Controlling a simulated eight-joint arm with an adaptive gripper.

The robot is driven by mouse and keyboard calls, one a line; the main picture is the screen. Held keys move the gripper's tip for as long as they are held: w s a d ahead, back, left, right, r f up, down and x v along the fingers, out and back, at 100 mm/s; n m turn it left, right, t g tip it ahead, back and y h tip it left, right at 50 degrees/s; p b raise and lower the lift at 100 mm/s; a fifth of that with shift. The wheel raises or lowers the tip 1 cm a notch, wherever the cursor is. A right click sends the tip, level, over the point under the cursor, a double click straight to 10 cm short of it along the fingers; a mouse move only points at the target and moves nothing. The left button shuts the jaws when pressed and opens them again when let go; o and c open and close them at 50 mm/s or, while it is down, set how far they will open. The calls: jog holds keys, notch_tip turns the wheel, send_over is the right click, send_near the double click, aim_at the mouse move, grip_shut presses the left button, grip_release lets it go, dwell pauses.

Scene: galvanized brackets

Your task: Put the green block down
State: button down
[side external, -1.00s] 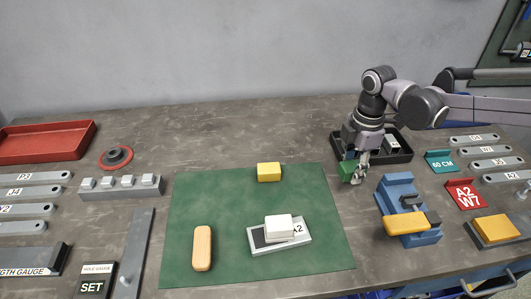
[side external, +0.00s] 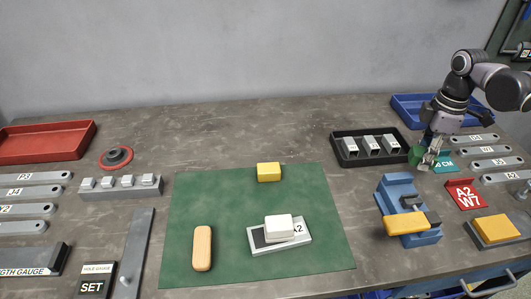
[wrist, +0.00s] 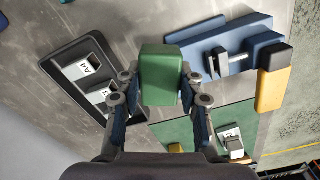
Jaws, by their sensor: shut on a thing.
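The green block (side external: 416,155) is between the fingers of my gripper (side external: 428,158), just right of the black tray in the side view. In the wrist view the green block (wrist: 160,72) fills the space between the two fingers of my gripper (wrist: 160,88), which is shut on it. The fingers partly hide the block in the side view. I cannot tell exactly how high it is above the bench. The green mat (side external: 190,215) lies to the left, well apart from the block.
The black tray (side external: 375,164) holds 3 metal pieces. A blue vise (side external: 398,190) with a yellow piece (side external: 406,223) stands in front. The mat holds a yellow block (side external: 269,172). A blue tray (side external: 400,104) is behind.

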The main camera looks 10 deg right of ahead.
jog(key=s+d+f+m, duration=0.1)
jog(key=d+m, duration=0.3)
jog(key=s+d+f+m, duration=0.1)
jog(key=s+d+m, duration=0.1)
jog(key=d+m, duration=0.2)
jog(key=s+d+f+m, duration=0.1)
jog(key=d+m, duration=0.3)
jog(key=m, duration=0.1)
jog(key=shift+s+f, duration=0.3)
jog(key=shift+f, duration=0.1)
jog(key=shift+a, duration=0.25)
jog(key=a, duration=0.6)
jog(key=shift+s+a, duration=0.1)
